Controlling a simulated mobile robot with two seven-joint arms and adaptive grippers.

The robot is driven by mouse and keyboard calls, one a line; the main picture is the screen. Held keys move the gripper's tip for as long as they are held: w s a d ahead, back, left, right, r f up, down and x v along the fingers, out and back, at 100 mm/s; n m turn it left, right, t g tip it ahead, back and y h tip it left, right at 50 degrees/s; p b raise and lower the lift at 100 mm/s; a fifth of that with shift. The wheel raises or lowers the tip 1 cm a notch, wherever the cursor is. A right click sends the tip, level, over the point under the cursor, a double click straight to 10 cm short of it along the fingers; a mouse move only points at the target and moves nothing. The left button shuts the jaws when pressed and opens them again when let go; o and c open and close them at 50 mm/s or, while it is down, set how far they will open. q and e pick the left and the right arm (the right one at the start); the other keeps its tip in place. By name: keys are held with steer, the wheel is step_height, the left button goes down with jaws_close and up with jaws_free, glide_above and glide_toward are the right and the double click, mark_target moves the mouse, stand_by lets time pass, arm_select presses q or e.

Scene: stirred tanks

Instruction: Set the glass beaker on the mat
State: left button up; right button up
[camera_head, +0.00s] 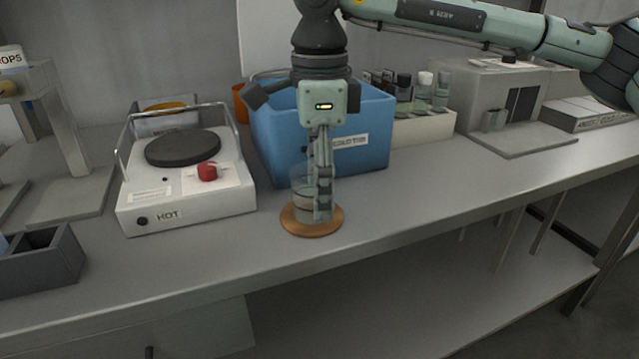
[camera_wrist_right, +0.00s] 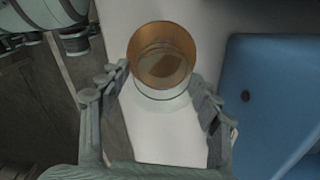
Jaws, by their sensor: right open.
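The glass beaker (camera_head: 301,203) stands upright on the round brown mat (camera_head: 312,230) near the bench's front edge. My right gripper (camera_head: 322,200) points straight down at the beaker, and its finger hides part of the glass. In the right wrist view the beaker (camera_wrist_right: 161,96) shows between the two spread fingers of my right gripper (camera_wrist_right: 161,82), with a gap on each side. The mat (camera_wrist_right: 146,38) shows beneath and beyond it.
A blue bin (camera_head: 268,135) stands close behind the beaker. A hot plate (camera_head: 182,185) is to the left, and a grey open box (camera_head: 40,262) is further left. A white rack of bottles (camera_head: 425,128) stands behind on the right. The bench right of the mat is clear.

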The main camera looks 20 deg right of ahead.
step_height(320, 180, up, 12)
steer(key=shift+r, duration=0.15)
stand_by(0.5)
stand_by(0.9)
